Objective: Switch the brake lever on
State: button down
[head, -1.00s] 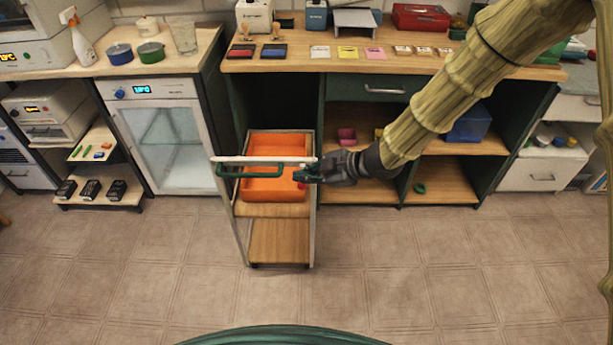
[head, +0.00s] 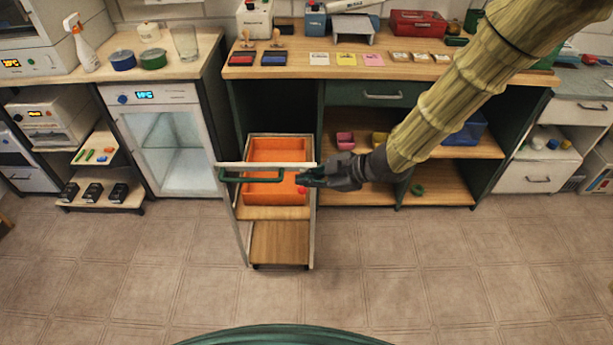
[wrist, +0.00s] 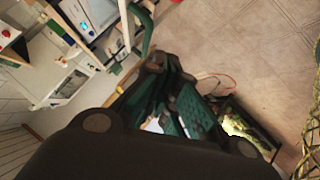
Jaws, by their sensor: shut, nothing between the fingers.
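The cart (head: 280,242) stands in front of the dark bench and has a pale handle bar (head: 262,164) across its top. A green bent lever (head: 250,180) hangs just below that bar, most likely the brake lever. A green bent bar (wrist: 148,35) also shows at the top of the wrist view. My gripper (head: 304,178) is shut and empty, with its tips at the right end of the handle, right of the lever. I cannot tell whether it touches the cart. A small red spot (head: 302,189) shows just below the tips.
An orange bin (head: 277,146) sits in the cart's upper level. A glass-door cabinet (head: 165,150) stands to the left. The open-shelf bench (head: 455,194) stands behind and to the right. The tiled floor in front is clear.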

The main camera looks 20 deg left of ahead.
jog(key=s+f+v, duration=0.1)
jog(key=v, duration=0.8)
jog(key=shift+d+b, duration=0.3)
jog(key=shift+b, duration=0.05)
jog(key=shift+f, duration=0.15)
